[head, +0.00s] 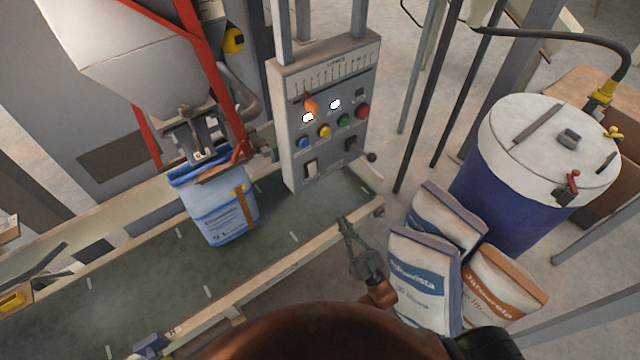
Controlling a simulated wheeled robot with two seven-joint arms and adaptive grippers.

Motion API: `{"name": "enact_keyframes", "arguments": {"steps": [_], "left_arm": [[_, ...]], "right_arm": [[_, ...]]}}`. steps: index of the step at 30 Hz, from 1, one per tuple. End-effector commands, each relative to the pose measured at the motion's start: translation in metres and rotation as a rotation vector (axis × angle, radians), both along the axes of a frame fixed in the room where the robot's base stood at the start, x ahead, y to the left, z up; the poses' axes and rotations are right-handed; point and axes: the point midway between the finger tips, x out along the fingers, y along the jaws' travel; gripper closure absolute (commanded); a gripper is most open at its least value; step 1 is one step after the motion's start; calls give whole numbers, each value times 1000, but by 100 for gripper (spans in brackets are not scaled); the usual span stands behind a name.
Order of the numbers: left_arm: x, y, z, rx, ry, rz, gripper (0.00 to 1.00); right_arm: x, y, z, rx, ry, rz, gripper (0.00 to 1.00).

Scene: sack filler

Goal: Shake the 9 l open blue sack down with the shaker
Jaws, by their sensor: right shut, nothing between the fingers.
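The blue sack (222,222) hangs upright below the filling spout (200,150) of the grey hopper, with its bottom at the conveyor belt. Its mouth is up at the spout, partly covered by the clamp parts. The control panel (318,130) stands to the right of the sack, with a litre scale, an orange pointer (311,105), two lit white lamps, coloured buttons and switches. I cannot tell which control works the shaker. My right gripper (345,225) is shut and empty, over the conveyor's near edge, below the panel and right of the sack. My left gripper is not in view.
The green conveyor belt (130,275) runs across below the sack, with pale rails. Several filled sacks (424,280) lean together at right, beside a blue drum (520,190) with a white lid. Posts stand behind the panel. Floor shows between the panel and the drum.

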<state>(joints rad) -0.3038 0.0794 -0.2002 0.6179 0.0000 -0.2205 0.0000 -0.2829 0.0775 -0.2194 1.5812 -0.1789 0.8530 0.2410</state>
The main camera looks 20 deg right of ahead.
Motion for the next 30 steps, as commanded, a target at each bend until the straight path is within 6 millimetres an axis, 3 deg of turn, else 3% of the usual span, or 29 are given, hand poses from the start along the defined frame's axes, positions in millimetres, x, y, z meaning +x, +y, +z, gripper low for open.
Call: {"name": "enact_keyframes", "arguments": {"steps": [1, 4, 17, 30], "left_arm": [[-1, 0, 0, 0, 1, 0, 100], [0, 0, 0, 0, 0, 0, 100], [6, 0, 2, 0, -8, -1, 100], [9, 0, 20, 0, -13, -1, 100]], "right_arm": [[-4, 2, 16, 8, -40, 9, 100], [-8, 3, 32, 17, -83, 19, 100], [-5, 5, 37, 18, -89, 21, 100], [56, 27, 86, 17, -89, 19, 100]]}}
